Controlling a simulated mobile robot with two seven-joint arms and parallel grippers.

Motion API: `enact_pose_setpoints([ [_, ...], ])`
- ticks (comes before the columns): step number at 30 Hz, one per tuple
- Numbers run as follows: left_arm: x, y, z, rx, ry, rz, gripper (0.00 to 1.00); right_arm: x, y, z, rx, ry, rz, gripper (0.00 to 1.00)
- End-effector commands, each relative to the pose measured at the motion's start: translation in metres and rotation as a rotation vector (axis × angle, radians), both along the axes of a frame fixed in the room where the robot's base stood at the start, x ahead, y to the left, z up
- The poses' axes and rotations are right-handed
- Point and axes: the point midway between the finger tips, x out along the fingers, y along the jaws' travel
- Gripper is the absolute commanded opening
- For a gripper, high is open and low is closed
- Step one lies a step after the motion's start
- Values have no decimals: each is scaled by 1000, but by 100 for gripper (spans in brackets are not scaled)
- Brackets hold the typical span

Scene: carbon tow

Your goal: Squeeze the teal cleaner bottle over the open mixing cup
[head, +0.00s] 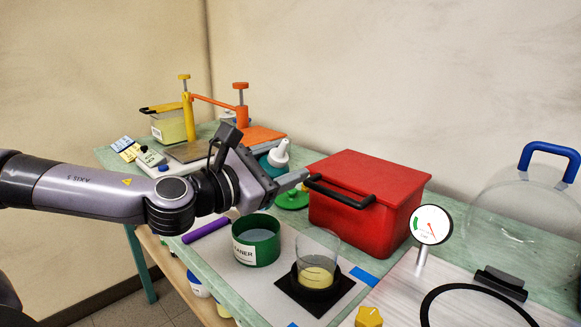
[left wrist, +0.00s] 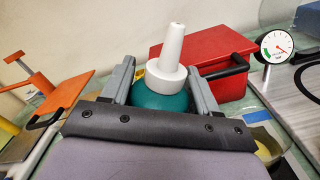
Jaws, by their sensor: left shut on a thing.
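The teal cleaner bottle (head: 268,165) with its white nozzle (head: 280,153) is held in my left gripper (head: 288,180), which is shut around its body. In the left wrist view the teal bottle (left wrist: 160,101) sits between the two grey fingers (left wrist: 163,88), nozzle up. In the head view it looks roughly upright; the gripper hides its lower part. The clear mixing cup (head: 318,250) stands open on a black square base, with pale yellow content at its bottom. The bottle is behind and left of the cup in the picture, not over it. My right gripper is not in view.
The green holder labelled CLEANER (head: 257,243) stands empty left of the cup. A red box (head: 370,190) with a black handle stands behind. A green lid (head: 292,200), purple rod (head: 206,229), dial gauge (head: 431,225), clear dome (head: 525,220) and orange press (head: 241,105) are around.

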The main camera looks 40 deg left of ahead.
Motion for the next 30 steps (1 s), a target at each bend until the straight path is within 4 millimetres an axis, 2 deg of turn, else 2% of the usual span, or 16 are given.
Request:
enact_pose_setpoints([
  [8,3,30,-15,564,-51,3,0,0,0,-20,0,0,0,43],
  [18,3,34,-34,1100,-101,-3,0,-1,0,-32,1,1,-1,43],
  [19,3,34,-30,1085,-102,0,50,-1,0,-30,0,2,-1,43],
  [21,3,33,-29,1080,-102,-1,27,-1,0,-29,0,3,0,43],
  [24,3,33,-29,1077,-102,-1,0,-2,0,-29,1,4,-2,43],
  [30,3,33,-29,1075,-102,-1,0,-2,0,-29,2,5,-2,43],
])
